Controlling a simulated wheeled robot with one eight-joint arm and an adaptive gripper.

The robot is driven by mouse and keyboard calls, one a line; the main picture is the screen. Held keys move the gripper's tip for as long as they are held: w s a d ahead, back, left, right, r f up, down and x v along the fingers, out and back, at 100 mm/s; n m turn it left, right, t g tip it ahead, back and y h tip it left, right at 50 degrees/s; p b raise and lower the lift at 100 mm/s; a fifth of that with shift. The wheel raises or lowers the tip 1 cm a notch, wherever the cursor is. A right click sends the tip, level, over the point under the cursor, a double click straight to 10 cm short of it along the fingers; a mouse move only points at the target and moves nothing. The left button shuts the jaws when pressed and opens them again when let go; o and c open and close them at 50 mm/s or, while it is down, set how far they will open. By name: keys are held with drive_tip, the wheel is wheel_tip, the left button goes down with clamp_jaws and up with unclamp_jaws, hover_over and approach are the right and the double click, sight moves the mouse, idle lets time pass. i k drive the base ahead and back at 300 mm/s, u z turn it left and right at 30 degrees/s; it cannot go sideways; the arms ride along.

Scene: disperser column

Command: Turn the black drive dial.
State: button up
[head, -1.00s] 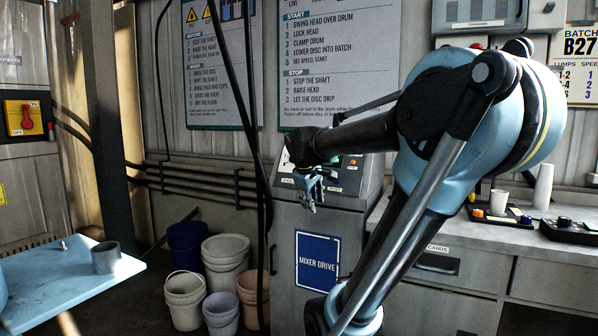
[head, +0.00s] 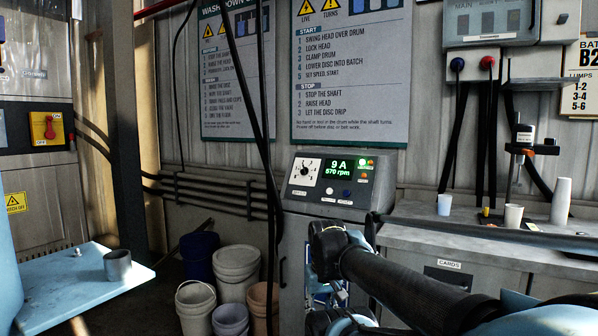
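The black drive dial (head: 306,172) sits on a white scale plate at the left of the mixer drive's sloped control panel (head: 297,207). It is small in view, and its exact pointer setting is hard to read. The green display (head: 340,169) beside it reads 9 A and 570 rpm. My arm reaches in from the lower right. My gripper (head: 338,312) is low in front of the cabinet, below the panel and clear of the dial. Its fingers are partly hidden and dark, so I cannot tell whether they are open or shut. Nothing covers the dial.
Small buttons and lamps (head: 364,169) share the panel. Black cables (head: 262,110) hang left of it. Several buckets (head: 237,268) stand on the floor to the left. A grey bench (head: 415,236) with cups (head: 513,216) is at the right. A blue plate (head: 85,280) juts in at lower left.

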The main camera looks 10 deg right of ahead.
sight(304, 171)
drive_tip(key=i, duration=0.45)
drive_tip(key=u, duration=0.95)
